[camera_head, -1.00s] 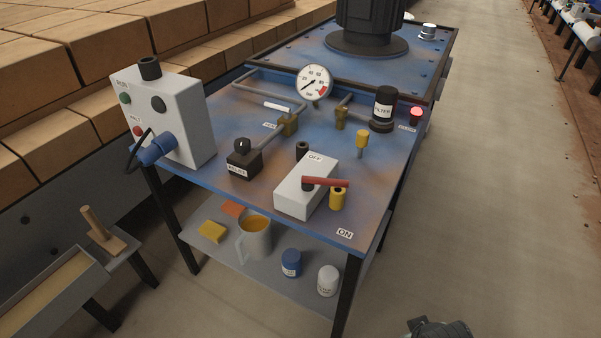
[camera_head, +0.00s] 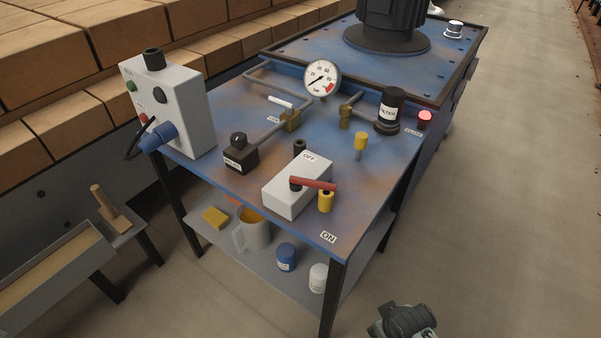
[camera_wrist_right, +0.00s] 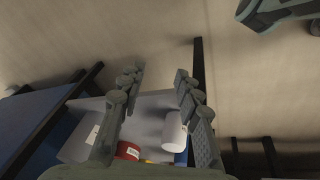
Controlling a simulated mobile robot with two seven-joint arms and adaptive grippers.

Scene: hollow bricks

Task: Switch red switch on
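The red switch is a red lever (camera_head: 313,184) on a white box (camera_head: 296,192) on the blue bench. It lies roughly sideways across the box, its free end pointing right above a yellow cylinder (camera_head: 326,202). An OFF label (camera_head: 309,157) is at the box's back end, and an ON label (camera_head: 328,237) is on the bench near its front edge. In the right wrist view my right gripper (camera_wrist_right: 159,78) is open and empty, facing the bench's lower shelf; the lever does not show there.
The blue bench (camera_head: 225,170) carries a grey control box (camera_head: 185,105), a gauge (camera_head: 322,77), a black filter (camera_head: 388,108), a yellow knob (camera_head: 361,142) and a lit red lamp (camera_head: 425,118). A mug (camera_head: 252,232) and cans stand on the lower shelf. The floor at right is clear.

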